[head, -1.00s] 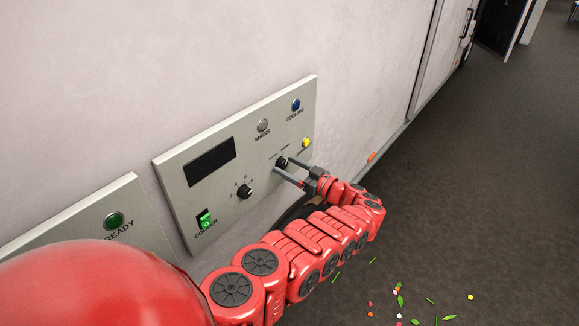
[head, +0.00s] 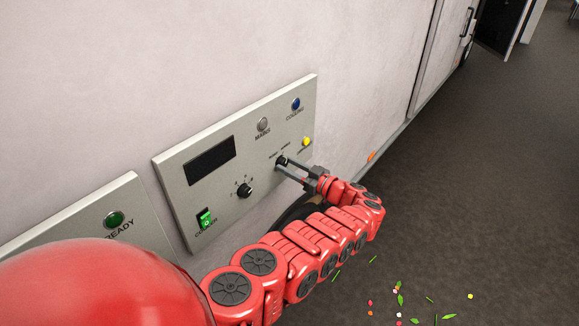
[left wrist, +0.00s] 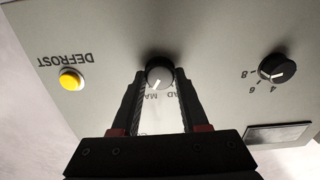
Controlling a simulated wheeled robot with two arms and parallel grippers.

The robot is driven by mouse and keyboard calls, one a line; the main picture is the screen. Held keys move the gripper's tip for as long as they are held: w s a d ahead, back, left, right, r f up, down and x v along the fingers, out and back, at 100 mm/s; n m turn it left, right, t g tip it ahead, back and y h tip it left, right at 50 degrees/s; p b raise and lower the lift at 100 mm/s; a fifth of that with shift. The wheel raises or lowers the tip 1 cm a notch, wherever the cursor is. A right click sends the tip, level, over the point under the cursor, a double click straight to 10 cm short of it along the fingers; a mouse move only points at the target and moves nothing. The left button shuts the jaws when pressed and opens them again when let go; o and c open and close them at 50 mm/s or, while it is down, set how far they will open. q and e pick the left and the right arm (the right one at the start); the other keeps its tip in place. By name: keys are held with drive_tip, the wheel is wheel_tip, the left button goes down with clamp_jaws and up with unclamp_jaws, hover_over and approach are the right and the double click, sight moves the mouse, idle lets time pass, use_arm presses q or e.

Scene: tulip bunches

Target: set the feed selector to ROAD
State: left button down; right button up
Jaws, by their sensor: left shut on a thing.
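The feed selector is a small black knob (head: 281,160) on the right part of a grey control panel (head: 228,168). My left gripper (head: 285,165) is shut on this knob, one finger on each side. In the left wrist view, the knob (left wrist: 159,73) sits between the dark fingers (left wrist: 160,82), upside down. Its white pointer line slants to the lower left of that picture, on the side of the label letters "MA". The letters "AD" show to the right; the fingers hide the rest of both labels. My right gripper is not in view.
The panel also has a numbered dial (head: 245,191), a green switch (head: 206,219), a yellow DEFROST button (left wrist: 71,79), a grey MAINS lamp (head: 262,124) and a blue COOLING one (head: 296,104). A READY panel (head: 75,225) is at left. Petals and leaves lie on the floor.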

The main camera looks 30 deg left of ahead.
use_arm(q)
drive_tip(key=shift+f+n, duration=0.2)
drive_tip(key=shift+n, duration=0.8)
drive_tip(key=shift+n+b, duration=0.65)
drive_tip(key=shift+n, duration=0.25)
drive_tip(key=n+b, duration=0.8)
drive_tip(key=b, duration=0.2)
drive_tip(key=shift+f, duration=0.15)
drive_tip(key=shift+r+n+b, duration=0.2)
drive_tip(key=shift+n+b, duration=0.6)
drive_tip(key=shift+b, duration=0.05)
drive_tip(key=shift+c, duration=2.1)
unclamp_jaws()
drive_tip(key=shift+r, duration=0.1)
drive_tip(key=shift+d, duration=0.1)
